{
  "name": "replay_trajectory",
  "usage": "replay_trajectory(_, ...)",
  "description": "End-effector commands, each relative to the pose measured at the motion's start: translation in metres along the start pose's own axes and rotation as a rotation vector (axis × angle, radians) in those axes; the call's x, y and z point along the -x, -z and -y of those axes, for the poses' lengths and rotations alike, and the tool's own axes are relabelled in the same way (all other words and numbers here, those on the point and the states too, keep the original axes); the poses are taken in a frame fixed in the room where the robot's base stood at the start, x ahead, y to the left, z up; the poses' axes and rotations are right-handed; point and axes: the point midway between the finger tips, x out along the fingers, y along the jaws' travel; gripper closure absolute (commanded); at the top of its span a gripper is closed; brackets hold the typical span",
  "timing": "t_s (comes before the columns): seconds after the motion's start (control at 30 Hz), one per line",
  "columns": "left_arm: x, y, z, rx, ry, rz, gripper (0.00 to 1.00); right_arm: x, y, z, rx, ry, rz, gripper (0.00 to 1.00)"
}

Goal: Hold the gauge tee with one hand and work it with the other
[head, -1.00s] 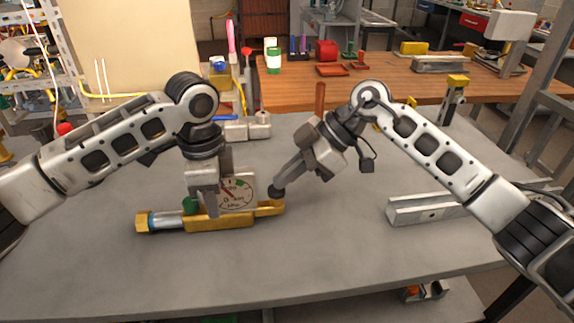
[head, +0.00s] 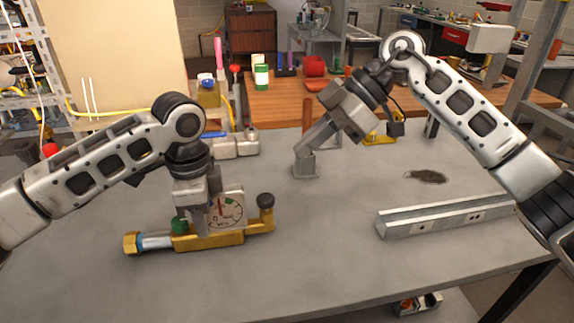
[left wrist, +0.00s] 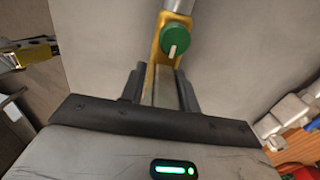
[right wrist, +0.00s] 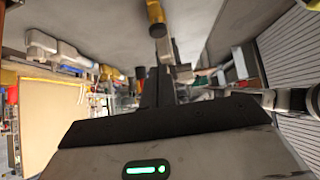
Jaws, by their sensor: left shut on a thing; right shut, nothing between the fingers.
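The gauge tee is a brass body (head: 208,241) with a white round dial (head: 227,212), a green knob (head: 180,226), a silver pipe ending in a brass hex (head: 131,243), and a black knob (head: 265,200) at its right end. My left gripper (head: 203,230) is shut on the brass body behind the dial; in the left wrist view its fingers (left wrist: 162,90) straddle the brass below the green knob (left wrist: 176,40). My right gripper (head: 304,150) is shut and empty, above and right of the black knob, apart from it. The right wrist view shows the black knob (right wrist: 157,30) beyond the shut fingers (right wrist: 158,88).
A silver rail (head: 445,217) lies on the grey table (head: 330,270) at the right, near a dark patch (head: 428,176). Grey fittings (head: 235,144) lie behind the tee. The front of the table is clear.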

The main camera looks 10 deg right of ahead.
Motion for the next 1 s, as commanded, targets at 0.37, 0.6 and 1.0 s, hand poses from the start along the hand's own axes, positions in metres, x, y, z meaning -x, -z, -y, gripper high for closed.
replay_trajectory(0.37, 0.002, 0.0, 0.001, 0.0, 0.003, -0.002, 1.0, 0.021, 0.0, 0.0, 0.0, 0.001, 0.0, 1.0)
replay_trajectory(0.6, 0.002, 0.0, 0.001, 0.0, 0.003, -0.002, 1.0, 0.021, 0.001, 0.0, 0.0, 0.0, -0.001, 1.0)
replay_trajectory(1.0, 0.002, 0.0, 0.001, 0.0, 0.003, -0.002, 1.0, 0.021, 0.001, 0.0, 0.001, 0.0, -0.001, 1.0)
